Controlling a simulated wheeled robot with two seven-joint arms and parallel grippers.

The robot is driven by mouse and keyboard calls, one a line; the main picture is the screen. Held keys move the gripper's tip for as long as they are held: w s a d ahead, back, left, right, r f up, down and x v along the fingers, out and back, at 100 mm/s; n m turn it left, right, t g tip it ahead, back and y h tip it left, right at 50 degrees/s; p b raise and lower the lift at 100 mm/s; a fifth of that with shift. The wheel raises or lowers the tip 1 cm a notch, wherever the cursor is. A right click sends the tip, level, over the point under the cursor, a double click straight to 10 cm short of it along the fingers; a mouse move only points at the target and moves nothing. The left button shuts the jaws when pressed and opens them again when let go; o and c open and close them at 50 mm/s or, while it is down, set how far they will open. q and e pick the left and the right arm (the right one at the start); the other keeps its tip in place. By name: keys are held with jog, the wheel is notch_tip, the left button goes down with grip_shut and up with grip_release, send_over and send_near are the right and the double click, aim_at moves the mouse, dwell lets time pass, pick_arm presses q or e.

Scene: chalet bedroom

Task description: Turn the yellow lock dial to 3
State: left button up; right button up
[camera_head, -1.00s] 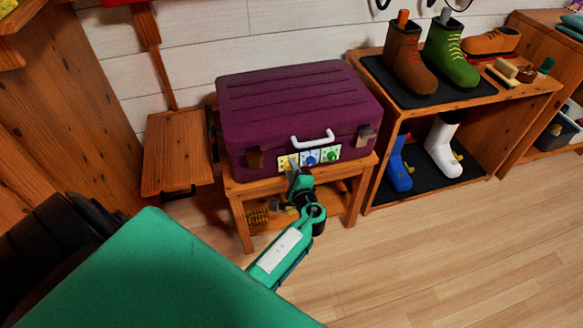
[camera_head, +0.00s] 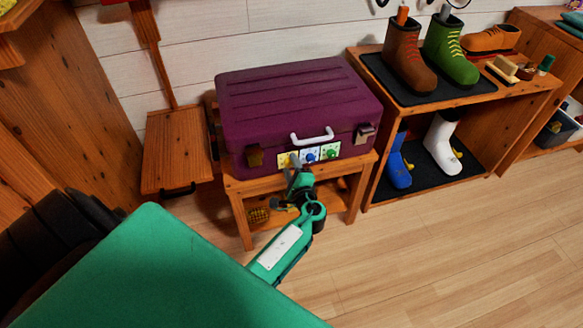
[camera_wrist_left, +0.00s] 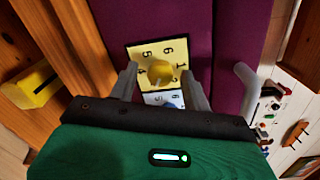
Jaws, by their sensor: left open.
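A purple suitcase (camera_head: 300,100) lies on a small wooden bench (camera_head: 243,187), with a white handle (camera_head: 312,138) on its front. Below the handle sit three lock plates: yellow, blue and green. The yellow lock dial (camera_wrist_left: 160,73) is a round knob on a pale yellow plate with black numbers; digits 5 and 6 show beside it. The blue lock dial (camera_head: 310,156) and green lock dial (camera_head: 331,153) are to its right in the head view. My left gripper (camera_head: 295,174) is open, its fingers on either side of the yellow dial in the wrist view; contact cannot be told. My right gripper is not visible.
A wooden shoe rack (camera_head: 445,108) with boots stands right of the bench. A wooden dustpan-like piece (camera_head: 177,150) stands at left. The floor in front (camera_head: 440,250) is clear.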

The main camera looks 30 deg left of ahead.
pick_arm(q)
jog(key=v, duration=1.3)
jog(key=shift+s+d, duration=0.25)
jog(key=shift+d, duration=0.05)
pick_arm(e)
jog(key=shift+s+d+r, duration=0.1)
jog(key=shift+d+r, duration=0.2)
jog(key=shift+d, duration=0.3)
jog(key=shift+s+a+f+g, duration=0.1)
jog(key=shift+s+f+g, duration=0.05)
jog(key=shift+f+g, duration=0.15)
